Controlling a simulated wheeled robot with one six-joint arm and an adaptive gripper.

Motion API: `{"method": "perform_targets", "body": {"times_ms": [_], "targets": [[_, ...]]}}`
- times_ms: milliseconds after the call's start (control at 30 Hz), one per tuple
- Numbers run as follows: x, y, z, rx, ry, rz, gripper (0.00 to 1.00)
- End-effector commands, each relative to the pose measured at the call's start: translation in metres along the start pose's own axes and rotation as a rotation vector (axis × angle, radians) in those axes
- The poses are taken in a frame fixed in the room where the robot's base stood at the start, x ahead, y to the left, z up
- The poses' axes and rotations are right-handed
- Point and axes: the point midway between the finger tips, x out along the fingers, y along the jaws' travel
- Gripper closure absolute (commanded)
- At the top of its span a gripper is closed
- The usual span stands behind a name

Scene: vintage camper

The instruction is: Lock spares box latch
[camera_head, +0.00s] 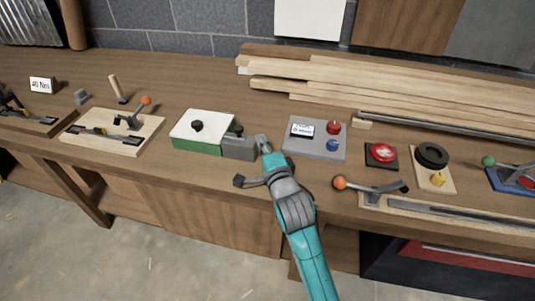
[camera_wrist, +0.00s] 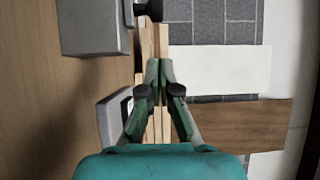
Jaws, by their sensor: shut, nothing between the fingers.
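The spares box is a green box (camera_head: 198,146) with a white lid (camera_head: 205,124) and a black knob on top. The lid looks closed. A grey latch block (camera_head: 238,148) sits at its right front, with a dark part at its upper edge. In the wrist view, a grey block (camera_wrist: 90,28) with a black knob (camera_wrist: 150,9) at upper left appears to be this latch. My gripper (camera_head: 262,141) is just right of the grey block. Its fingers (camera_wrist: 159,66) are together and empty, apart from the knob in the wrist view. I cannot tell the latch's position.
A grey panel (camera_head: 315,148) with red and blue knobs stands close to the right of my gripper. An orange-knobbed lever board (camera_head: 130,145) lies left. Stacked planks (camera_head: 320,72) lie behind. A red button (camera_head: 382,154) and other fixtures fill the bench's right.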

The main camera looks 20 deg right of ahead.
Motion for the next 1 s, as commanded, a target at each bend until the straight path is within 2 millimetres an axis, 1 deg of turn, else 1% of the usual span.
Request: {"method": "perform_targets", "body": {"times_ms": [33, 100, 300, 467, 767, 867, 1000], "targets": [[0.009, -0.001, 0.000, 0.000, 0.000, -0.001, 1.00], [0.017, -0.001, 0.009, -0.001, -0.004, 0.000, 1.00], [0.031, 0.000, 0.024, 0.000, -0.002, 0.000, 1.00], [0.036, 0.000, 0.028, 0.000, 0.000, 0.000, 1.00], [0.036, 0.000, 0.029, 0.000, 0.000, 0.000, 1.00], [0.041, -0.001, 0.036, -0.001, -0.003, -0.001, 1.00], [0.051, -0.001, 0.054, -0.001, -0.004, -0.001, 1.00]]}}
